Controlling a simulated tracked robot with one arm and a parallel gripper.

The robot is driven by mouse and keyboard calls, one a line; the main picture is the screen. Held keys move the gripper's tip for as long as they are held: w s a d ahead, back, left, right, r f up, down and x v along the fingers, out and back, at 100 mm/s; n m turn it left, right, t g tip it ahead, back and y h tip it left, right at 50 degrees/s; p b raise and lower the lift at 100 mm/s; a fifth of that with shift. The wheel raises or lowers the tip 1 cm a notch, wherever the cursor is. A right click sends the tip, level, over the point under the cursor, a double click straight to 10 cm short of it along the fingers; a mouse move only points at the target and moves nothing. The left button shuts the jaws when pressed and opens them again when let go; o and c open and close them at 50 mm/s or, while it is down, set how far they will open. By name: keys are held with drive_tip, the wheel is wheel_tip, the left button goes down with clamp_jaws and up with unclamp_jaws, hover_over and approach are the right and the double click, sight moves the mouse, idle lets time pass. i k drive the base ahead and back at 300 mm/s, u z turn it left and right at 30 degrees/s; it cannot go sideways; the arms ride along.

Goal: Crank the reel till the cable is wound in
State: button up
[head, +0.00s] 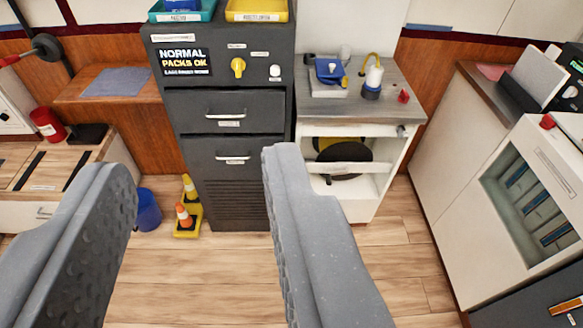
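My gripper (198,162) is open and empty, its two grey fingers wide apart in the foreground. The grey cabinet lies beyond them. Inside an open white cabinet (381,178), right of the fingers, a black round thing with yellow behind it (343,160) lies partly hidden by a white bar. It may be the reel, but I cannot tell. No crank handle or run of cable can be made out there. My gripper is apart from everything.
A grey drawer cabinet (231,167) stands ahead. A worktop (345,108) holds small blue and white devices. A white glass-fronted cabinet (530,200) stands right. The middle floor is clear.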

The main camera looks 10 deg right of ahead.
sight(330, 148)
drive_tip(key=u, duration=0.05)
drive_tip(key=i, duration=1.05)
drive_tip(key=z, duration=0.4)
